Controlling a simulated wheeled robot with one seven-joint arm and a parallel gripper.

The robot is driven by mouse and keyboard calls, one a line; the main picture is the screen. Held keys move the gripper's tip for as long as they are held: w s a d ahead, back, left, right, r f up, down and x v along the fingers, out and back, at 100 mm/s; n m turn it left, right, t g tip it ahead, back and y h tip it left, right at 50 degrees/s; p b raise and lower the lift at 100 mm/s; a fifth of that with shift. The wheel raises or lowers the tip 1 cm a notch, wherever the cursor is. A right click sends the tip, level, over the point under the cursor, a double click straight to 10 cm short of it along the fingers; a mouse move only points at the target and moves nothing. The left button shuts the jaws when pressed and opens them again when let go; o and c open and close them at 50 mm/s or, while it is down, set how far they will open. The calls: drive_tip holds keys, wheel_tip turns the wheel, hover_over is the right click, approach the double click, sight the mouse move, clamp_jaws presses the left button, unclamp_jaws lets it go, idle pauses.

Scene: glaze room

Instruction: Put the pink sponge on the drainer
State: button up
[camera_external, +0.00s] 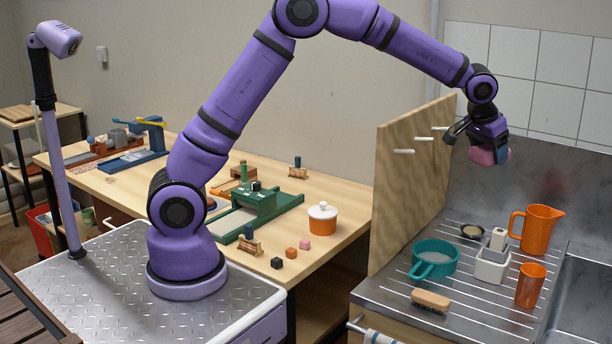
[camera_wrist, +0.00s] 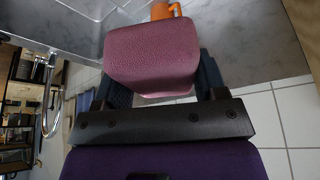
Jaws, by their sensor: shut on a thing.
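The pink sponge (camera_external: 488,156) is in my gripper (camera_external: 487,150), held in the air above the ribbed metal drainer (camera_external: 394,292). In the wrist view the sponge (camera_wrist: 152,55) fills the space between the two dark fingers of my gripper (camera_wrist: 160,82), which are shut on it. The sponge is clear of the drainer, with a wide gap below it. In the external view the fingers partly cover the sponge.
On the drainer stand a teal pan (camera_external: 436,258), a white caddy (camera_external: 492,264), an orange jug (camera_external: 537,228), an orange cup (camera_external: 530,286), a small dark bowl (camera_external: 472,231) and a wooden brush (camera_external: 431,300). A pegged wooden panel (camera_external: 410,180) rises at the left. The drainer's front right looks clear.

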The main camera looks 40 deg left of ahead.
drive_tip(key=s+f+n+y, duration=0.2)
drive_tip(key=s+f+n, duration=0.4)
drive_tip(key=s+f, duration=2.1)
hover_over(490, 318)
drive_tip(key=s, duration=0.1)
drive_tip(key=shift+f+t, duration=0.3)
drive_tip(key=shift+f, duration=1.8)
drive_tip(key=o, duration=0.9)
drive_tip(key=shift+f, duration=0.1)
drive_tip(key=v, duration=1.2)
drive_tip(key=shift+d, duration=0.25)
